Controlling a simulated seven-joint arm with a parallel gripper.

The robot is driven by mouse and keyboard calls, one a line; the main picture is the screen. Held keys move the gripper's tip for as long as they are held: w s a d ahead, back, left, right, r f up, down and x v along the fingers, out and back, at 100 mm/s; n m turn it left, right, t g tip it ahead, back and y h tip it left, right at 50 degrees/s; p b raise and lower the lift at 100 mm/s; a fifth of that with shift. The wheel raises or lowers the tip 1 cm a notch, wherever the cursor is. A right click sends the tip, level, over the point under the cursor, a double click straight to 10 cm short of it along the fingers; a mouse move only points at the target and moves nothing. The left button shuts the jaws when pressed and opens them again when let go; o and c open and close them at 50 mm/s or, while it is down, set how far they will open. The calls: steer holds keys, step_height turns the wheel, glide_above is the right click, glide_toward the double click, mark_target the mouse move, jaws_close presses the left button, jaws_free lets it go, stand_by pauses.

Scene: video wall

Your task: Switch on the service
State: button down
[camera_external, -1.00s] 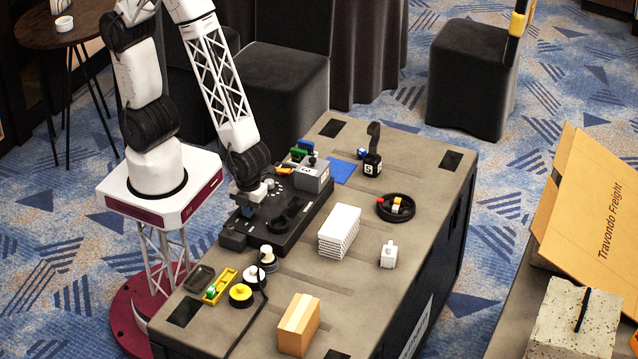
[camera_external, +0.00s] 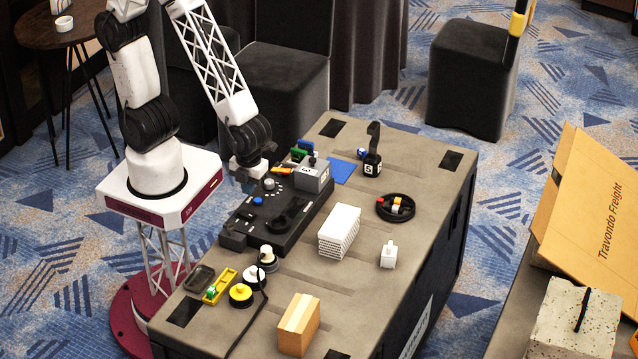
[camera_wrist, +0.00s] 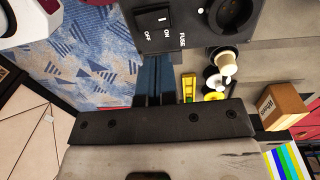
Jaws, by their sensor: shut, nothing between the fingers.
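A black control panel (camera_external: 275,222) lies on the case top in the external view, with a blue button (camera_external: 258,201) and a round grey knob (camera_external: 268,184). In the wrist view the panel (camera_wrist: 193,35) fills the top and shows a black rocker switch (camera_wrist: 155,19) above the words OFF and ON. A white mark is on its ON side; I cannot tell which side is pressed. My gripper (camera_external: 243,180) is above the panel's rear left edge. In the wrist view my gripper (camera_wrist: 152,62) is shut and empty, its tips just below the panel's lettered edge. I cannot judge contact.
A grey box (camera_external: 313,178) is at the panel's far end. A dark cable runs near the spool.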

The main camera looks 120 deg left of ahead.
steer(key=shift+w+r, duration=0.15)
steer(key=shift+r, duration=1.25)
steer(key=shift+w+r, duration=0.1)
steer(key=shift+r, duration=1.25)
steer(key=s+a+r+n+t, duration=0.1)
steer(key=s+a+r+n, duration=0.4)
steer(key=r+n, duration=0.4)
steer(key=s+a+r+n+t, duration=0.2)
steer(key=s+a+r+n, duration=0.3)
steer(key=s+r+n, duration=0.3)
steer(key=shift+s+a+r+n, duration=0.2)
steer(key=shift+r+n, duration=0.2)
steer(key=shift+r, duration=0.85)
steer(key=shift+w+f, duration=0.1)
steer(key=shift+w, duration=0.05)
